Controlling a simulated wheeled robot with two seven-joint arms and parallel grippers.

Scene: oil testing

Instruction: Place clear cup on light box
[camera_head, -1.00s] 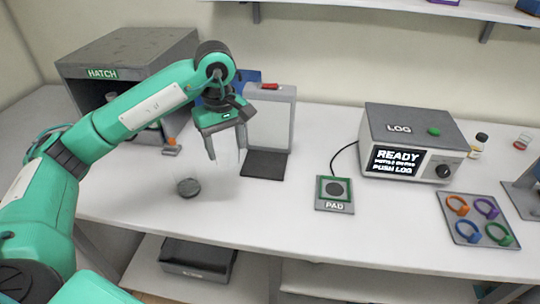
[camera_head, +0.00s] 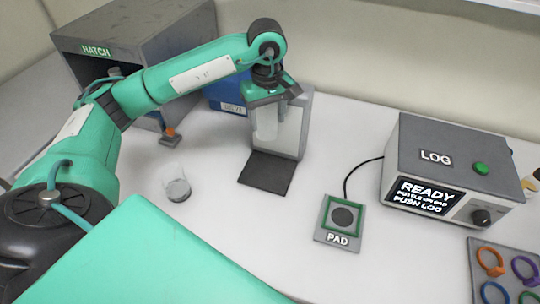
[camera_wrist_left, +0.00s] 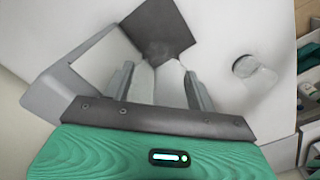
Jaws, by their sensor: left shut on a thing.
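My left gripper (camera_head: 276,126) is in front of the light box (camera_head: 291,138), above its dark base plate (camera_head: 266,173). The light box has a pale upright panel. In the left wrist view, the fingers of the gripper (camera_wrist_left: 160,85) are apart, with a very faint see-through shape between them, the clear cup (camera_wrist_left: 165,75). Its outline is hardly visible, and I cannot tell whether it touches the base. The panel (camera_wrist_left: 100,65) lies to the left and the dark plate (camera_wrist_left: 158,30) beyond the fingertips. My right gripper is not in view.
A glass with a grey bottom (camera_head: 177,188) stands left of the base plate; it also shows in the left wrist view (camera_wrist_left: 252,72). The pad (camera_head: 341,218), log machine (camera_head: 450,165) and ring tray (camera_head: 500,262) are to the right. The hatch box (camera_head: 140,45) is at back left.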

